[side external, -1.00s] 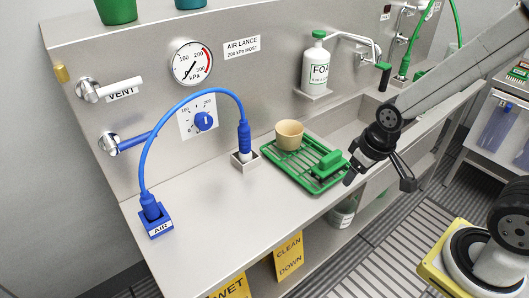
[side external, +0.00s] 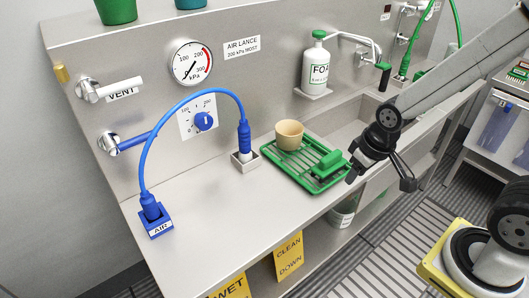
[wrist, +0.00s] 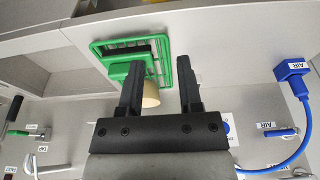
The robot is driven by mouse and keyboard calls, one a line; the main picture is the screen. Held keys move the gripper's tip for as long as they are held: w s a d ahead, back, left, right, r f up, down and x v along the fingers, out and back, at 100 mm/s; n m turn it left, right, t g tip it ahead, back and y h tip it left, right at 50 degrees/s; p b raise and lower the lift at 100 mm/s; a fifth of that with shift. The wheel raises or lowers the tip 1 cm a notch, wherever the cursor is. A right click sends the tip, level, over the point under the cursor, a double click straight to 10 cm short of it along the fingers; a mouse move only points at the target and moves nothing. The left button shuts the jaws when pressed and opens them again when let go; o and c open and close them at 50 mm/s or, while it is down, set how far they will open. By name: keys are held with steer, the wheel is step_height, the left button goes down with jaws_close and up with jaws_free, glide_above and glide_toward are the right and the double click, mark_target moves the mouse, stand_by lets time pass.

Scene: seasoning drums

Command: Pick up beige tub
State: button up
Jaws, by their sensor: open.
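The beige tub (side external: 289,135) stands upright at the back left corner of a green rack (side external: 276,160) on the metal bench. In the wrist view the tub (wrist: 151,94) shows between my fingers, partly hidden by my gripper. My gripper (side external: 379,181) is open and empty, to the right of the tub and apart from it, near the bench's front edge. In the wrist view both fingers of my gripper (wrist: 160,72) are spread. A green block-like item (side external: 326,164) sits on the rack, between the tub and my gripper.
A blue hose (side external: 190,97) arches over the bench on the left, from a blue AIR socket (side external: 155,218) to a small holder. A foam bottle (side external: 315,65) stands on a wall shelf behind the rack. The bench front (side external: 203,240) is clear.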

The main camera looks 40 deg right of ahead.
mark_target(289, 136)
steer(key=shift+w, duration=0.1)
steer(key=w+d+n+t, duration=0.1)
steer(key=w+n, duration=0.2)
steer(key=n, duration=0.1)
steer(key=w+d+f+n+t, duration=0.1)
steer(key=w+n, duration=0.3)
steer(key=w+d+f+n+t, duration=0.1)
steer(key=w+d+n+t, duration=0.1)
steer(key=w+n, duration=0.1)
steer(key=shift+w+n+h, duration=0.3)
steer(key=shift+w+n, duration=0.1)
steer(key=shift+n, duration=0.5)
steer(key=w+d+f+n+t, duration=0.1)
steer(key=w+d+n+t, duration=0.1)
steer(key=n, duration=0.5)
steer(key=w+d+f+n+t, duration=0.1)
steer(key=w+d+n+t, duration=0.1)
steer(key=w+n, duration=0.3)
steer(key=w+d+f+n+t, duration=0.1)
steer(key=w+d+n+t, duration=0.2)
steer(key=n, duration=0.6)
steer(key=shift+w+f+h, duration=0.25)
steer(key=shift+w+h, duration=0.05)
steer(key=shift+w, duration=0.3)
steer(key=shift+x, duration=1.3)
steer(key=shift+w+f, duration=0.1)
steer(key=shift+w, duration=0.05)
